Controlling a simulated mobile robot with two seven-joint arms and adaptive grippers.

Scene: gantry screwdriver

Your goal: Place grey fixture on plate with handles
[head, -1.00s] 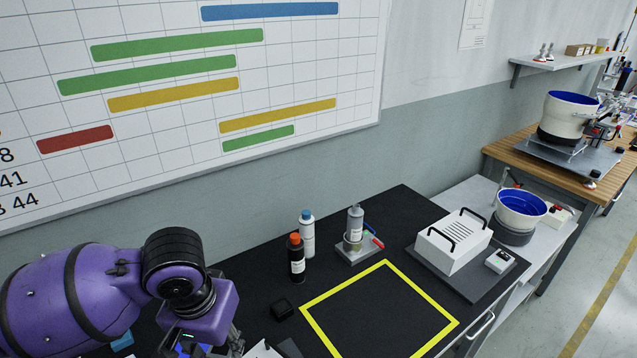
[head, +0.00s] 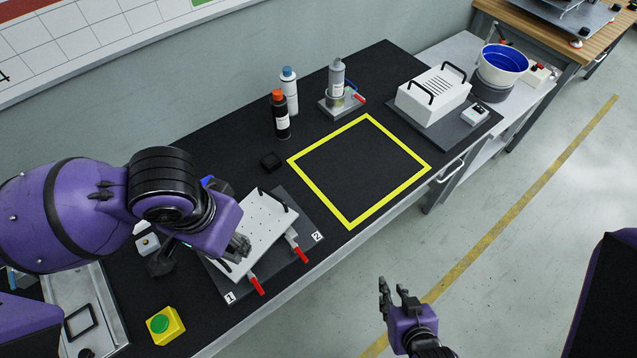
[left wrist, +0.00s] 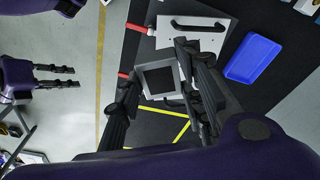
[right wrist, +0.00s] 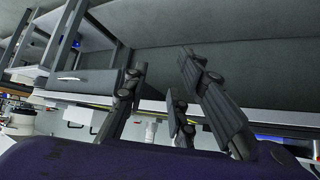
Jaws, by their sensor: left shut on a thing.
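The plate with handles is a white plate (head: 262,222) with holes and black handles, lying on a dark base with red clamp levers at the left of the bench. It also shows in the left wrist view (left wrist: 188,36). My left gripper (head: 238,250) is over this plate. In the left wrist view the left gripper (left wrist: 156,64) is shut on the grey fixture (left wrist: 172,95), a squarish frame with a dark middle. Whether the fixture touches the plate I cannot tell. The arm hides the fixture in the head view. My right gripper (head: 398,292) is open and empty, beyond the bench's front edge.
A yellow-outlined square (head: 348,222) on the bench is empty. A green button box (head: 164,325) and a metal tray (head: 112,315) are at front left.

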